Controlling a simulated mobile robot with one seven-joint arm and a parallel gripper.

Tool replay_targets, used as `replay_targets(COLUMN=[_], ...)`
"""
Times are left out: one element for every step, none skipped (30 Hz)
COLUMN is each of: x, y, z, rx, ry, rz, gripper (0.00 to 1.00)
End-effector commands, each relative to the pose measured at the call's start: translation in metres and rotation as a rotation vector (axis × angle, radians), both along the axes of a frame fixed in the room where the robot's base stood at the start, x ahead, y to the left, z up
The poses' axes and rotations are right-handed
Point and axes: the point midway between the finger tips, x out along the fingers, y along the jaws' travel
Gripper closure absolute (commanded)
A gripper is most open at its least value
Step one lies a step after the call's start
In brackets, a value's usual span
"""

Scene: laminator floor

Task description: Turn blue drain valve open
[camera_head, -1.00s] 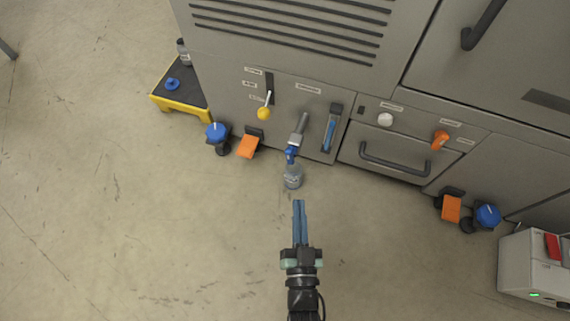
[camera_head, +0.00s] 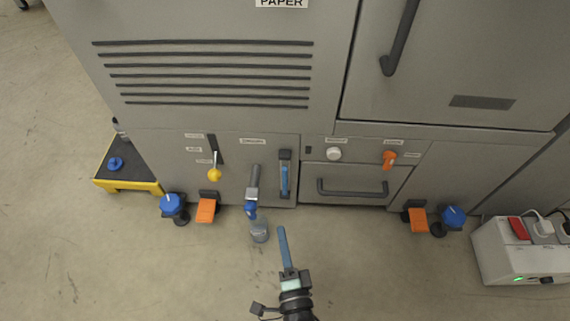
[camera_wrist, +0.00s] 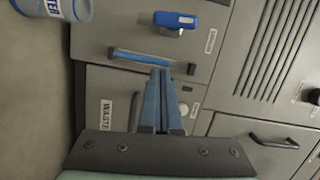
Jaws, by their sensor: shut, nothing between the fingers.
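The drain valve's blue handle (camera_head: 251,210) sits at the lower end of a grey spout (camera_head: 255,183) on the machine's front. The handle also shows at the top of the wrist view (camera_wrist: 175,20). A clear bottle (camera_head: 259,232) stands on the floor below the spout; its labelled side shows at the wrist view's top left (camera_wrist: 55,8). My gripper (camera_head: 281,230) is shut and empty, with its blue fingers right of the bottle and apart from the valve. In the wrist view the closed fingertips (camera_wrist: 162,72) lie below the blue sight gauge and the handle.
A blue sight gauge (camera_head: 285,180) is right of the spout. A drawer handle (camera_head: 352,188) is to the right. A grey power box (camera_head: 515,252) stands at far right.

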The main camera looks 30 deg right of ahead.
Motion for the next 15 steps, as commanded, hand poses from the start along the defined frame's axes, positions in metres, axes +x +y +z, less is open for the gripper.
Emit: replay_targets(x=[0.012,0.018,0.026,0.032,0.035,0.037,0.039,0.041,0.043,0.045,0.046,0.048,0.049,0.05,0.051], y=[-0.004,-0.006,-0.009,-0.011,-0.009,-0.003,0.001,0.004,0.008,0.01,0.013,0.015,0.017,0.018,0.02], z=[-0.004,-0.005,-0.005,-0.006,-0.005,-0.004,-0.004,-0.005,-0.005,-0.005,-0.005,-0.006,-0.006,-0.006,-0.006], rx=[0.0,0.0,-0.001,0.0,0.0,0.003,0.003,0.002,0.001,0.002,0.001,0.001,0.001,0.0,-0.001], ry=[-0.006,-0.005,-0.005,-0.004,-0.002,-0.001,-0.001,-0.001,0.0,-0.001,0.0,0.0,0.0,0.0,0.0], rz=[0.0,-0.001,-0.001,-0.001,0.0,-0.001,-0.001,-0.001,-0.001,-0.001,-0.001,-0.001,-0.001,-0.001,-0.001], gripper=[1.0,1.0,1.0,1.0,1.0,1.0,1.0,1.0,1.0,1.0,1.0,1.0,1.0,1.0,1.0])
